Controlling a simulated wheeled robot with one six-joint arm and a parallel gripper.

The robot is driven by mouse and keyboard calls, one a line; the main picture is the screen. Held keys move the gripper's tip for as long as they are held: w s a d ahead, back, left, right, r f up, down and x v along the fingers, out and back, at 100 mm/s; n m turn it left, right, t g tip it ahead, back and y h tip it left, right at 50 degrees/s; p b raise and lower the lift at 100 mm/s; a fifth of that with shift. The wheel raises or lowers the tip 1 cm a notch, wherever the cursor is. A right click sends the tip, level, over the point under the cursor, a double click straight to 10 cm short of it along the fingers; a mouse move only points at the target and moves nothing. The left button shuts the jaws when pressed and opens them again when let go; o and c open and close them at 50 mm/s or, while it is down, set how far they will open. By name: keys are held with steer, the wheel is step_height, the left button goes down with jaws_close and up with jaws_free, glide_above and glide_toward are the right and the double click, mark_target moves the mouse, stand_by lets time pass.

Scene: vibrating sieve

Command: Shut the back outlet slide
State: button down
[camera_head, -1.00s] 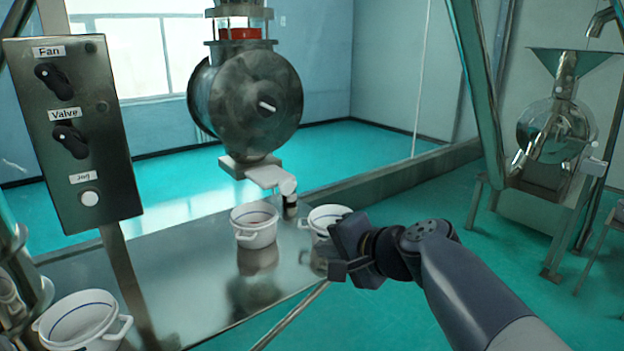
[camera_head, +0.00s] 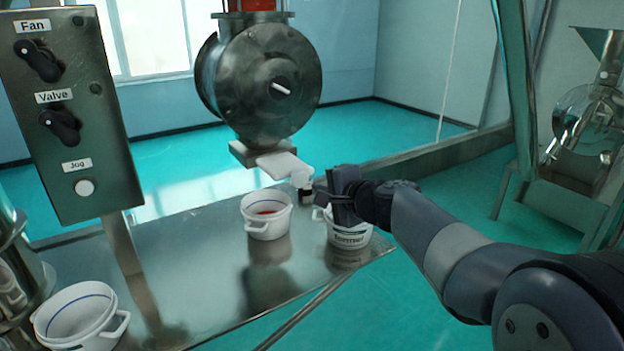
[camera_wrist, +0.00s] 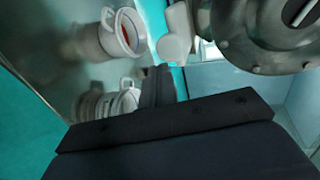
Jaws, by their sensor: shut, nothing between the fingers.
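The outlet slide (camera_head: 280,164) is a pale flat plate sticking out under the steel drum housing (camera_head: 265,85). A white rounded knob (camera_head: 302,176) is at its front end, with a dark-ended piece below. My gripper (camera_head: 318,190) is shut and empty, just right of the knob, its fingers pointing left. In the wrist view my gripper's fingers (camera_wrist: 160,75) end close to the white knob (camera_wrist: 174,46). I cannot tell whether they touch it. My wrist body hides the lower part of that view.
A white bucket (camera_head: 258,229) with something red inside stands on the steel table (camera_head: 215,290) below the slide. A second, lettered bucket (camera_head: 350,234) stands below my gripper. A third (camera_head: 75,335) is front left. A control panel (camera_head: 65,115) rises at left; a green post (camera_head: 517,95) stands right.

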mark_target(293, 168)
steer(key=shift+w+a+p, duration=0.35)
steer(key=shift+w+a, duration=0.25)
steer(key=shift+w, duration=0.2)
steer(key=shift+w+a+p, duration=0.35)
steer(key=shift+w+a, duration=0.25)
steer(key=shift+w, duration=0.15)
steer(key=w+a, duration=0.1)
steer(key=w, duration=0.1)
steer(key=w+a, duration=0.2)
steer(key=w+a+p, duration=0.1)
steer(key=w, duration=0.1)
steer(key=shift+w+a, duration=0.2)
steer(key=shift+w, duration=0.1)
steer(key=shift+r, duration=0.15)
